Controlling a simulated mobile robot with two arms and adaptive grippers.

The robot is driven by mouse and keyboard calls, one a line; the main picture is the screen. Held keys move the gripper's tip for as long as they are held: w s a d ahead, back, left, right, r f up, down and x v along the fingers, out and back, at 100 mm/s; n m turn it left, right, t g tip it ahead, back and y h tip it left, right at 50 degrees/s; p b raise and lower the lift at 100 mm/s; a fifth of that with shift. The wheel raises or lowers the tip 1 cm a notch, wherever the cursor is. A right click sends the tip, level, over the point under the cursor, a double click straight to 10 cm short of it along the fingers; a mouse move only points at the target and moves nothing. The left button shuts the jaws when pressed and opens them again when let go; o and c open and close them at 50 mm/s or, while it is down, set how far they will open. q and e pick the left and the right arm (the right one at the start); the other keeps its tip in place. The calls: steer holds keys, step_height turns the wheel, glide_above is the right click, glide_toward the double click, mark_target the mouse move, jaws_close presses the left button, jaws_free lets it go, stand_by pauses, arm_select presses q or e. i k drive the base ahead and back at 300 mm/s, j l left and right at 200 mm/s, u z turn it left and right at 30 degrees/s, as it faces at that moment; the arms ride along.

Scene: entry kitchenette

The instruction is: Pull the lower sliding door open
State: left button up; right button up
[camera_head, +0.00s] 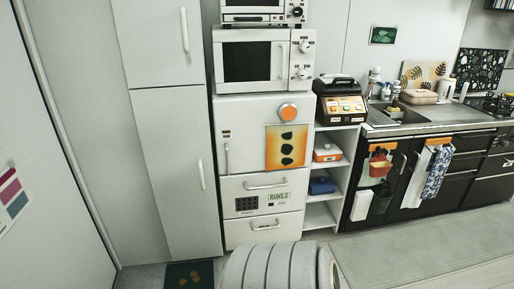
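A tall white cabinet at the left has an upper door (155,45) and a lower door (170,170), each with a vertical handle near its right edge. Both look shut. Beside it stands a white fridge with an upper door (245,125) and two lower fronts. The middle front (240,185) and the bottom front (240,233) each have a horizontal bar handle; the bottom handle (265,226) is near the floor. All fridge fronts look shut. I cannot tell from the view which front is the sliding one. Neither of my grippers is in view.
A microwave (250,62) stands on the fridge. Right of the fridge are open shelves (322,190) with small boxes, then a dark counter with a sink (400,115) and hanging towels. A dark mat (188,275) lies before the tall cabinet. The floor (420,255) at the right is clear.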

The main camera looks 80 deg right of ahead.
mark_target(172, 123)
steer(key=z, duration=1.95)
